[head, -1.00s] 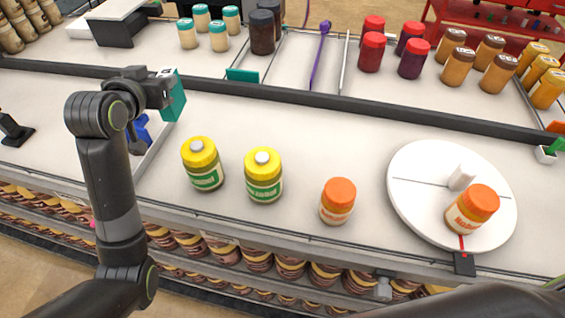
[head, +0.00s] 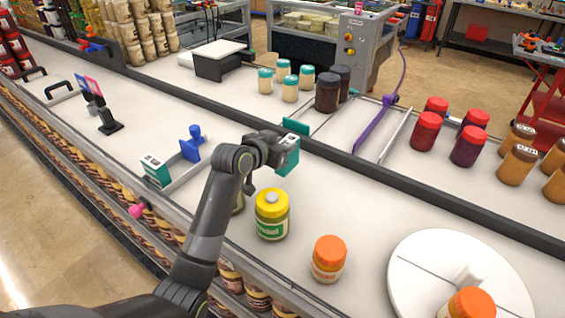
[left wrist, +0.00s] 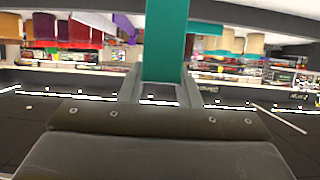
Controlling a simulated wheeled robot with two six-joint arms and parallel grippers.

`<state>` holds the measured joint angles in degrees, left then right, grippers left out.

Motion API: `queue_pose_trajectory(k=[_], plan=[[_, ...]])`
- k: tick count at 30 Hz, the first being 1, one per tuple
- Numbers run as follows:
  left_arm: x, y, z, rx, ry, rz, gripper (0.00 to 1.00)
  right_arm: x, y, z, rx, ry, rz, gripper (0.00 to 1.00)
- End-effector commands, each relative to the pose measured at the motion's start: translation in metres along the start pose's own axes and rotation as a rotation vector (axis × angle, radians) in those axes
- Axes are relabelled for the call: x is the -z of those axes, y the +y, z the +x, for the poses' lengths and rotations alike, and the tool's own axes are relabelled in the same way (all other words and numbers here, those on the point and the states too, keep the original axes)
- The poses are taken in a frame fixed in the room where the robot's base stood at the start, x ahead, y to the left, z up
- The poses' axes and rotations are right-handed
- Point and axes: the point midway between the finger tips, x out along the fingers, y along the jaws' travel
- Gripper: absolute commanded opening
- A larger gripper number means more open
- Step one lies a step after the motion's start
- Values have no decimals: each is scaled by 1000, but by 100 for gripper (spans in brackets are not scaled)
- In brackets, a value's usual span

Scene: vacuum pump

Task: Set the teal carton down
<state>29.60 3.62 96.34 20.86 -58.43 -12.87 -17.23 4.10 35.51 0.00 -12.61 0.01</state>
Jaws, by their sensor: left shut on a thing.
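My left gripper (head: 272,149) is shut on a teal carton (head: 289,158) and holds it upright behind the yellow-lidded jar. It appears to be above the white counter (head: 340,200), though the gap under it is hard to judge. In the left wrist view the teal carton (left wrist: 166,42) stands between the two fingers. A second teal carton (head: 155,170) is at the left, by the counter's front edge. My right gripper is out of view.
A yellow-lidded jar (head: 271,214) and an orange-lidded jar (head: 328,259) stand near my left arm; another jar is mostly hidden behind it. A white turntable (head: 420,265) is at the right. A dark rail (head: 400,178) runs behind. A blue part (head: 191,144) stands left.

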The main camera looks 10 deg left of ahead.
Motion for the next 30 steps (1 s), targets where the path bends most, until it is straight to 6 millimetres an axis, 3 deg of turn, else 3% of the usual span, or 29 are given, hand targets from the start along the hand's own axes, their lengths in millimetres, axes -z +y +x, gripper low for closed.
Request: queue_pose_trajectory(k=[10,23,24,28,30], plan=[[-37,0,15,0,-1,-2,8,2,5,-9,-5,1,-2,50],[-44,0,18,0,1,0,8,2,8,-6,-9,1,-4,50],[-43,0,18,0,1,0,36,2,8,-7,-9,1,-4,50],[-43,0,18,0,1,0,52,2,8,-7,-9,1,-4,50],[-43,0,17,0,1,0,52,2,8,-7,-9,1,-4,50]])
